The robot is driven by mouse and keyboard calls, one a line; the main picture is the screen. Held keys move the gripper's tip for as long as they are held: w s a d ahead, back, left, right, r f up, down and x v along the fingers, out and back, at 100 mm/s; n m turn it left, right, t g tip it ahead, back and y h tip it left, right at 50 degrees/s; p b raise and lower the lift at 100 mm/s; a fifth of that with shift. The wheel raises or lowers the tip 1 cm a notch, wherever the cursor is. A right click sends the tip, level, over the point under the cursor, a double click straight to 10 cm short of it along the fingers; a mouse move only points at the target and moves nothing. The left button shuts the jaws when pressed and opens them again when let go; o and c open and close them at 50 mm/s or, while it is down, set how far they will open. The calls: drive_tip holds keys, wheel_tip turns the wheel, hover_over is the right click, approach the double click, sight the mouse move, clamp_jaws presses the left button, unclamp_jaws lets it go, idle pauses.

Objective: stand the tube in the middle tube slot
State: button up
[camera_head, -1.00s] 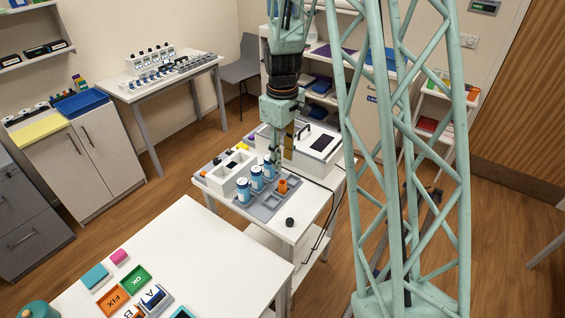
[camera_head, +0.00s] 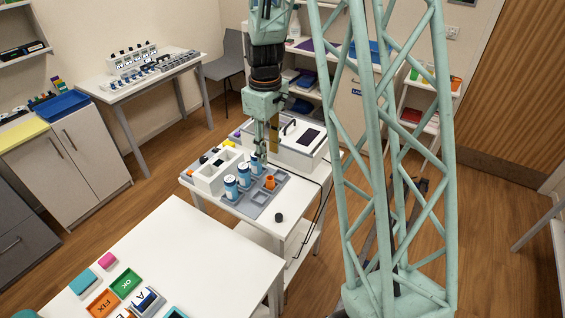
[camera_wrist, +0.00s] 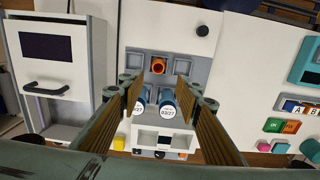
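A short orange cylinder (camera_head: 270,182), the most tube-like thing I can make out, stands in the grey tray (camera_head: 253,210). In the wrist view the orange cylinder (camera_wrist: 158,66) sits in the middle of a row of three square slots; the outer two look empty. Blue-and-white labelled bottles (camera_head: 230,187) stand upright beside that row. My gripper (camera_head: 262,150) is over the rear bottle (camera_head: 256,161). In the wrist view my gripper (camera_wrist: 158,92) has its fingers wide apart, with bottle tops (camera_wrist: 167,112) showing below and between them. I see nothing held.
A white block with square openings (camera_head: 208,181) stands left of the bottles. A white machine with a dark panel (camera_head: 300,147) is behind the tray. A black knob (camera_head: 278,217) and a cable lie near the table's right edge. A white table (camera_head: 200,255) is in front.

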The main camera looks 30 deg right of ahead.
drive_tip(key=s+a+r+m+t, duration=0.1)
drive_tip(key=s+a+r, duration=0.35)
drive_tip(key=r, duration=0.25)
drive_tip(key=s+a+r+m, duration=0.1)
drive_tip(key=s+a+r, duration=0.2)
drive_tip(key=s+r, duration=0.35)
drive_tip(key=s+a+r+t, duration=0.1)
drive_tip(key=s+a+r, duration=0.25)
drive_tip(key=r, duration=0.45)
drive_tip(key=s+a+r+m, duration=0.1)
drive_tip(key=s+a+r, duration=0.1)
drive_tip(key=s, duration=0.5)
drive_tip(key=s+a+r+m+t, duration=0.1)
drive_tip(key=s+a+r, duration=0.1)
drive_tip(key=s, duration=0.5)
drive_tip(key=s+a+r+t, duration=0.1)
drive_tip(key=s+a+r, duration=0.1)
drive_tip(key=s, duration=0.5)
drive_tip(key=shift+s+a+r+m, duration=0.3)
drive_tip(key=shift+a+r+m, duration=0.1)
drive_tip(key=shift+r, duration=0.45)
drive_tip(key=shift+d, duration=0.1)
